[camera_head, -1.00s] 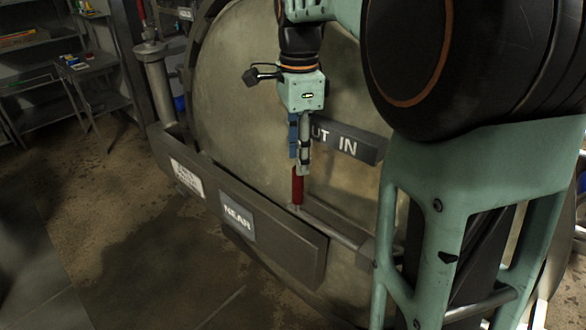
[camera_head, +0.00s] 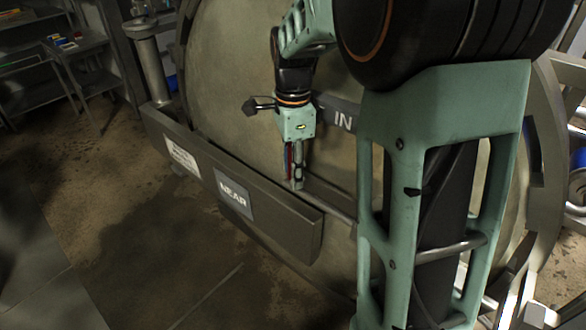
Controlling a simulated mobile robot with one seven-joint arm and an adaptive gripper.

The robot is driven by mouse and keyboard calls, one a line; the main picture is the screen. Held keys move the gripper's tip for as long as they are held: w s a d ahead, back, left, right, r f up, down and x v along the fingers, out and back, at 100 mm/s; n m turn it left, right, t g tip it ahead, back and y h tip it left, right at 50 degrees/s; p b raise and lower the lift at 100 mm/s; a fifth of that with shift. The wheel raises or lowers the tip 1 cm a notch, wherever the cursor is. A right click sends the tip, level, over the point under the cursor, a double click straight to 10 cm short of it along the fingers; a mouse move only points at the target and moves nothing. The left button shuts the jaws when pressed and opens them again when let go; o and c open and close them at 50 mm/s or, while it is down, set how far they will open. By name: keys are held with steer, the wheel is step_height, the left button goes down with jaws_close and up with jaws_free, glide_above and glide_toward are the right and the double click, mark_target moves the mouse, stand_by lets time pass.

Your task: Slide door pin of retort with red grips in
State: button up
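The large round retort door (camera_head: 225,75) fills the middle of the view. The door pin (camera_head: 332,203) is a grey rod lying along the dark bar across the door's lower front. Its upright red grip (camera_head: 288,158) shows only as a thin strip, mostly hidden by my gripper. My gripper (camera_head: 292,180) points down with its fingers around or beside this grip, fingertips close to the rod. I cannot tell whether the fingers are pressed on it. On the plate (camera_head: 342,121) behind, "IN" shows; the rest is hidden by my gripper.
The dark bar (camera_head: 285,215) bears a "NEAR" label (camera_head: 233,194) and a white sign (camera_head: 183,163). A grey post (camera_head: 150,65) stands at its left end. My arm covers the right side. Shelves (camera_head: 75,70) stand far left; the floor before the bar is clear.

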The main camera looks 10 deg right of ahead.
mark_target(323, 202)
jaws_close()
stand_by(0.3)
steer(key=s+d, duration=0.1)
steer(key=s, duration=0.1)
steer(key=s+d, duration=0.2)
steer(key=s+d+b, duration=0.1)
steer(key=s+d, duration=0.1)
steer(key=shift+s, duration=0.4)
jaws_free()
steer(key=shift+s+d, duration=0.1)
